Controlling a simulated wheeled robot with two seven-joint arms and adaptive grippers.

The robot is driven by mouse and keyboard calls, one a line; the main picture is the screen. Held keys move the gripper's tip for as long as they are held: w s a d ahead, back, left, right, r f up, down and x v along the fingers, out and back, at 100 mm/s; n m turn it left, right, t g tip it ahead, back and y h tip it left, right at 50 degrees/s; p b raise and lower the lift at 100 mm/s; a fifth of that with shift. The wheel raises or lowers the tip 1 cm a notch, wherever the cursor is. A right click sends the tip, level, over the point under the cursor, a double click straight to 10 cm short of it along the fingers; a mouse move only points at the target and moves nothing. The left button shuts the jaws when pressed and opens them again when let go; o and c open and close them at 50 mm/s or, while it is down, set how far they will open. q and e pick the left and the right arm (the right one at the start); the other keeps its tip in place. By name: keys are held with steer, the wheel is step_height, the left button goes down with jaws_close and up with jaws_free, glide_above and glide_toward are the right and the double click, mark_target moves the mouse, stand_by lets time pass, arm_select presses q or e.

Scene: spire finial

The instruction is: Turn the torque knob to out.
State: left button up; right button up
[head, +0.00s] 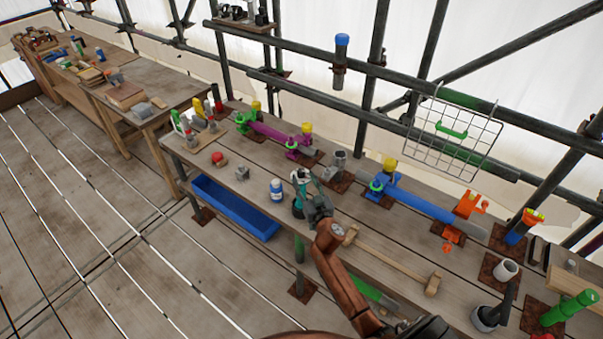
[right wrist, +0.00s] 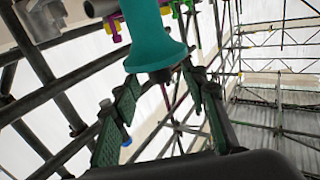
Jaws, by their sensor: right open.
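A teal tool (head: 298,207) with dark parts stands near the front edge of the bench, at the middle of the head view. In the right wrist view its teal body (right wrist: 158,32) narrows and then flares to a rim with a dark end piece (right wrist: 162,74). I cannot tell for sure which part is the torque knob, and no marking is readable. My right gripper (head: 312,200) is beside the tool and partly hides it. In the wrist view its fingers (right wrist: 163,112) are apart, with the dark end between and beyond them; I see no grip. My left gripper is out of view.
On the bench (head: 250,187) a blue-white can (head: 276,190) stands left of the tool. A mallet (head: 395,262) lies to the right. Clamped pipes, including a blue pipe (head: 425,205), line the back.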

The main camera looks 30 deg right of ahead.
mark_target(303, 176)
steer(key=shift+x, duration=2.1)
steer(key=shift+c, duration=0.3)
jaws_close()
